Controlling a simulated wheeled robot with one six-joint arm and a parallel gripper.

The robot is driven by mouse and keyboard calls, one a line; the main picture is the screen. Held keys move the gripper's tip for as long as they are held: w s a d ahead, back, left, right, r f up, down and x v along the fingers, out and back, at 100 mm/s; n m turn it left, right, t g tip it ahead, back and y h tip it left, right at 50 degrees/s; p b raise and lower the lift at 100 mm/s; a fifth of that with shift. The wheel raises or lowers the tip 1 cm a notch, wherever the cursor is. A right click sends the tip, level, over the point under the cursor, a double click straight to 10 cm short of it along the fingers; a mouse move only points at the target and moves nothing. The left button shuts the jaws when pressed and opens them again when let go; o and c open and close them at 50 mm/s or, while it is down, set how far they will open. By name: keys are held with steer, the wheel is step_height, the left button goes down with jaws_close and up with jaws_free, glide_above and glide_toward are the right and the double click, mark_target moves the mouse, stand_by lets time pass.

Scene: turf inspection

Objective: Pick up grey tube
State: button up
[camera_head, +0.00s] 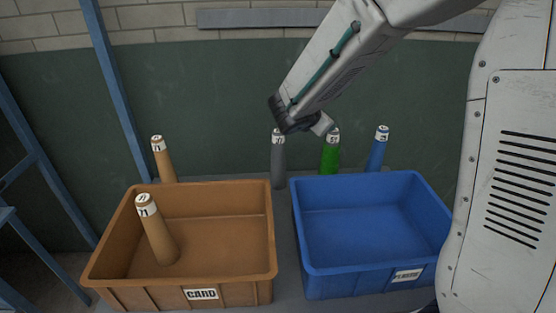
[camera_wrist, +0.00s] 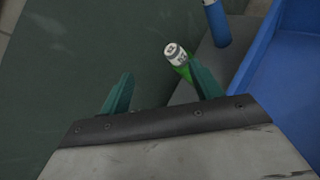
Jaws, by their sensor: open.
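The grey tube (camera_head: 278,165) stands upright behind the gap between the two bins in the head view, with a white marked band near its top. I cannot make it out in the wrist view. My gripper (camera_wrist: 161,83) shows in the wrist view as two teal fingers spread apart with nothing between them. In the head view the end of my arm hangs above the tubes, close to the tops of the grey and green tubes; the fingers are not clearly visible there.
A green tube (camera_head: 330,158) stands right of the grey one, close to my right finger in the wrist view (camera_wrist: 183,68). A blue tube (camera_head: 377,152) is further right. A brown bin (camera_head: 200,190) holds one tan tube (camera_head: 158,235); another (camera_head: 164,162) stands behind. The blue bin (camera_head: 365,235) is empty.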

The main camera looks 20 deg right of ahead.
mark_target(278, 136)
steer(key=w+a+f+n+t+y, duration=0.1)
steer(key=w+a+f+n, duration=0.2)
steer(key=w+a+f+n+t+y, duration=0.1)
steer(key=w+a+f+n, duration=0.2)
steer(key=w+a+f+n+y, duration=0.2)
steer(key=a+f+n, duration=0.1)
steer(key=a+f, duration=0.1)
steer(key=shift+w+n+t, duration=0.4)
steer(key=x, duration=0.8)
steer(key=shift+s+a+f, duration=0.1)
steer(key=shift+s+f, duration=0.05)
steer(key=shift+f, duration=0.15)
steer(key=shift+c, duration=0.3)
